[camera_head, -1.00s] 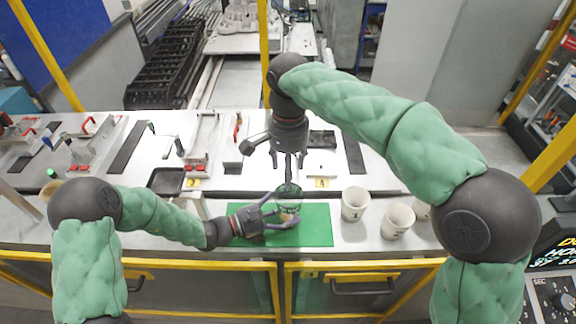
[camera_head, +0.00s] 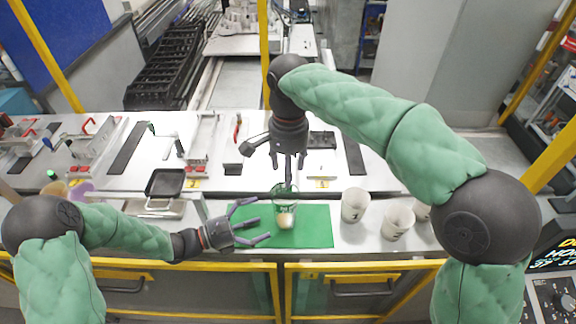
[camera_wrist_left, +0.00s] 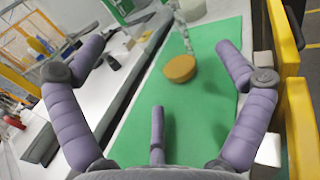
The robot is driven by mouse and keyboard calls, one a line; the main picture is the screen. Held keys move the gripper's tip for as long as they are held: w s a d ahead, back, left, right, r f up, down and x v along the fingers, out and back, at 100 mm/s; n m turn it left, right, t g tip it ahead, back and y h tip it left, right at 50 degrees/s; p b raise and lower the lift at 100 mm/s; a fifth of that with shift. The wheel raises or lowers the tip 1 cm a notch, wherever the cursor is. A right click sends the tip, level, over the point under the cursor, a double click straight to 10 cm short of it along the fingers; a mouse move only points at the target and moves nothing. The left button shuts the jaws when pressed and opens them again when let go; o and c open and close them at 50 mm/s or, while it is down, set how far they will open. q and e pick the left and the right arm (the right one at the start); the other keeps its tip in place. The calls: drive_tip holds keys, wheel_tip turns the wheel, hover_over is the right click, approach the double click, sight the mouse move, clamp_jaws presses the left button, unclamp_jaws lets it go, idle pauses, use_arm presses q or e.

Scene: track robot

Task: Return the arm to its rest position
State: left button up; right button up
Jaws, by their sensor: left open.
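My left gripper (camera_head: 258,221) is open and empty, with its purple-grey fingers spread, low over the left part of the green mat (camera_head: 315,236). A clear cup (camera_head: 280,203) stands on the mat to the right of its fingertips, apart from them. A pale brown rounded thing (camera_head: 286,221) shows at the cup's lower part; the left wrist view shows a brown round thing (camera_wrist_left: 180,68) beyond the spread fingers. My right gripper (camera_head: 288,165) points down above the cup. Whether its fingers are shut on something is unclear.
Several white cups, one at the front (camera_head: 355,204), stand right of the mat. A black tray (camera_head: 166,182) lies left on the white table. A yellow frame rail (camera_head: 200,264) runs along the table's front edge, near my left forearm.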

use_arm(q)
drive_tip(key=shift+v, duration=1.75)
drive_tip(key=shift+r, duration=0.1)
